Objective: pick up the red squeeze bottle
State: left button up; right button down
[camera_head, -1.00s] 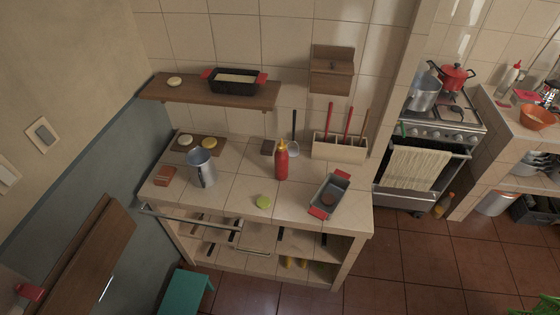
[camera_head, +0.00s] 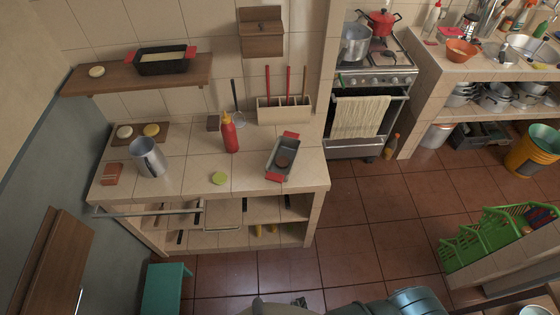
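The red squeeze bottle (camera_head: 229,137) with a yellow cap stands upright on the tiled counter (camera_head: 195,165), towards its back, right of the metal pot. Nothing covers it. Neither of my grippers can be made out in the head view, and nothing holds the bottle.
A wooden shelf (camera_head: 140,77) hangs behind. A teal stool (camera_head: 165,289) stands in front. Unclear grey shapes cross the bottom edge.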

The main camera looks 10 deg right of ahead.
aim_at(229, 131)
jog(key=i+l, duration=0.1)
jog(key=l, duration=0.45)
jog(key=l+z, duration=0.1)
jog(key=l, duration=0.45)
jog(key=i+l, duration=0.2)
jog(key=l, duration=0.35)
jog(key=k+z, duration=0.05)
